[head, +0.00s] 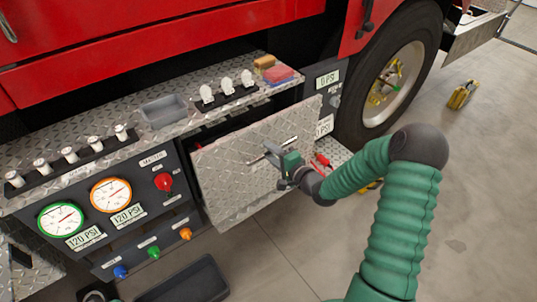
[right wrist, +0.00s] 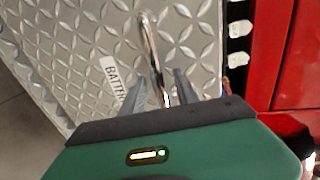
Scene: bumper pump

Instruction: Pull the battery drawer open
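The battery drawer (head: 235,165) has a diamond-plate front and stands out from the truck's panel, with a dark gap showing behind its top edge. In the right wrist view its front (right wrist: 85,60) carries a label starting "BATTER", partly hidden. The metal handle (right wrist: 149,45) is a bright bar that runs down between the fingers of my right gripper (right wrist: 160,85). In the head view, my right gripper (head: 276,155) is at the drawer front, its fingers close around the handle. Their exact contact with the bar is hard to see.
A pump panel with gauges (head: 110,194) and coloured knobs is left of the drawer. A plated ledge above holds a grey tray (head: 164,110), several white levers and sponges (head: 279,74). A wheel (head: 395,75) stands right. A dark bin (head: 190,283) lies on the floor below.

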